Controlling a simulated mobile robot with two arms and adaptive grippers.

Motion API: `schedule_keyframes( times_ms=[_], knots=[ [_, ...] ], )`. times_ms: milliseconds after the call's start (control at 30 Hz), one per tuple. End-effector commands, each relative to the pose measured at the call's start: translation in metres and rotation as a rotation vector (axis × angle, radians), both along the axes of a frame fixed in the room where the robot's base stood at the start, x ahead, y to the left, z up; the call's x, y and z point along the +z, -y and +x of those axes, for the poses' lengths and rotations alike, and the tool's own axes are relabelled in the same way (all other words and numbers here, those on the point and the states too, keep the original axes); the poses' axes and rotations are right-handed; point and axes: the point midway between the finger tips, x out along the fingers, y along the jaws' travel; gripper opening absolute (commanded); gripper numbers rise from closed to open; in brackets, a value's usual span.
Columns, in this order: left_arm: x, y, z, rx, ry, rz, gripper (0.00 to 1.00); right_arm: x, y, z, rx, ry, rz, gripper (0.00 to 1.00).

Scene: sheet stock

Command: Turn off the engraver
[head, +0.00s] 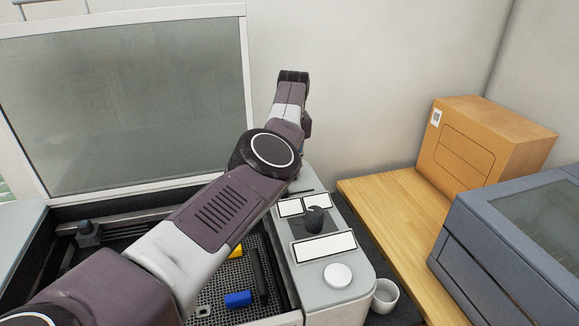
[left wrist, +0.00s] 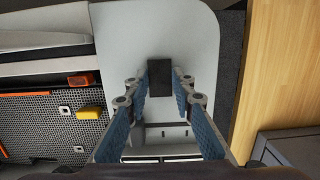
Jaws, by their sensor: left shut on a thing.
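The engraver is a grey machine with its lid (head: 130,100) raised. Its control panel (head: 365,285) runs along the right side, with white label plates, a black knob (head: 315,218) and a round white button (head: 338,275). In the left wrist view, a small dark block (left wrist: 158,80) stands on the panel's far part, beyond the label plates. My left gripper (left wrist: 164,78) is shut on this block, with a blue-padded finger on each side. My right gripper is in neither view.
The perforated bed holds a blue block (head: 238,299), a yellow piece (head: 236,251) and a dark bar. A white cup (head: 385,296) stands beside the panel's near end. A wooden table (head: 395,215) at right carries a cardboard box (head: 490,145); a blue-grey machine (head: 510,250) stands in front.

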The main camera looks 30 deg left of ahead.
Motion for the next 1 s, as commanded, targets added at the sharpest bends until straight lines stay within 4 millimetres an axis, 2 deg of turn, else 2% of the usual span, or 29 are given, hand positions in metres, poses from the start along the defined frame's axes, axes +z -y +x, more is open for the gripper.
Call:
schedule_keyframes(
  times_ms=[100,133,267,533,667,767,1000],
  knots=[
    [0.002,-0.001,0.0,0.002,0.003,0.001,0.0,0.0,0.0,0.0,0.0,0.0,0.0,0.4],
    [0.002,-0.001,0.0,0.002,0.003,0.001,0.26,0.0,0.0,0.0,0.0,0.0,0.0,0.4],
    [0.001,-0.001,0.0,0.001,0.002,0.001,0.41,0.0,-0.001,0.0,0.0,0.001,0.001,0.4],
    [0.002,0.0,0.0,0.0,0.001,0.0,0.41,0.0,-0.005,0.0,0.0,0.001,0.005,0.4],
    [0.011,0.001,0.0,0.0,0.003,0.001,0.41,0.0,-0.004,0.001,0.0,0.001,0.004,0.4],
    [0.027,0.003,-0.001,0.0,0.006,0.0,0.41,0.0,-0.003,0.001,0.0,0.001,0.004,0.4],
    [0.079,0.008,-0.005,0.0,0.006,0.0,0.41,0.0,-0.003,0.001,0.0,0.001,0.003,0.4]
  ],
)
